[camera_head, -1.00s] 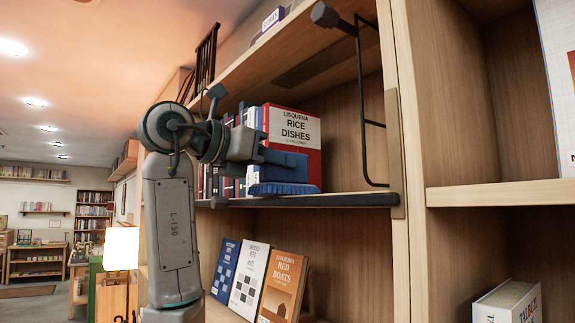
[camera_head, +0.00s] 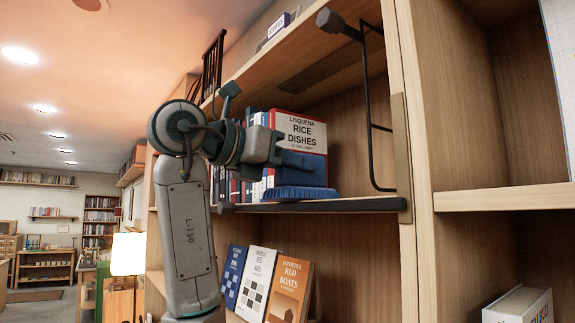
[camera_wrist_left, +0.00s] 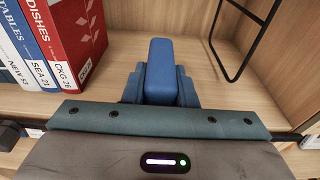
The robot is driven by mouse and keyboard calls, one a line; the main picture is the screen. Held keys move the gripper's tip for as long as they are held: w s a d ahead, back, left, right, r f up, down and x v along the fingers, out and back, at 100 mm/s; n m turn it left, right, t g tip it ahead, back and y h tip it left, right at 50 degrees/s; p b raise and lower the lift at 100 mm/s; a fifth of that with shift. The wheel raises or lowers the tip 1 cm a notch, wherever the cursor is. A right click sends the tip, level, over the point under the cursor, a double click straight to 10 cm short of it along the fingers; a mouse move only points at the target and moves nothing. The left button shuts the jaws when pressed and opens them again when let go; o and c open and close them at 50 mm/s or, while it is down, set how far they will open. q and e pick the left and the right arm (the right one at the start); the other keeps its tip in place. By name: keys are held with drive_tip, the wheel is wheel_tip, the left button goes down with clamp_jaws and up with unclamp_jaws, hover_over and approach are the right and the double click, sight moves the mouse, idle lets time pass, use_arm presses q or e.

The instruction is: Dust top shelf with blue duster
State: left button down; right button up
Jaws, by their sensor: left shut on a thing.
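The blue duster (camera_head: 304,178) is at the front of the shelf (camera_head: 352,205), with its bristles low at the shelf's front edge. My left gripper (camera_head: 282,152) is shut on the duster's handle. In the left wrist view the blue duster (camera_wrist_left: 162,72) points away from me over the bare shelf board (camera_wrist_left: 205,62). The duster's bristles are hidden there, so I cannot tell from it whether they touch the wood. My right gripper is not in view.
A row of books, including the red and white Rice Dishes book (camera_head: 301,133), stands at the left of the shelf, close to the duster. A black metal bracket (camera_head: 365,100) stands at right. Books (camera_head: 258,280) lean on the shelf below. Bare board lies between duster and bracket.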

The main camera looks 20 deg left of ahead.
sight(326, 168)
use_arm(q)
drive_tip(key=shift+w, duration=0.15)
drive_tip(key=shift+w+d+p, duration=0.25)
drive_tip(key=shift+w+p, duration=0.2)
drive_tip(key=shift+p+x, duration=0.3)
drive_tip(key=shift+x, duration=0.5)
drive_tip(key=shift+w+d, duration=0.3)
drive_tip(key=shift+w, duration=0.1)
drive_tip(key=shift+w, duration=0.1)
drive_tip(key=shift+w+d+r+p, duration=0.15)
drive_tip(key=shift+w+d+p, duration=0.15)
drive_tip(key=shift+p, duration=0.1)
drive_tip(key=shift+r+p+x, duration=0.2)
drive_tip(key=shift+p+x, duration=0.35)
drive_tip(key=shift+x, duration=1.1)
drive_tip(key=shift+a, duration=0.15)
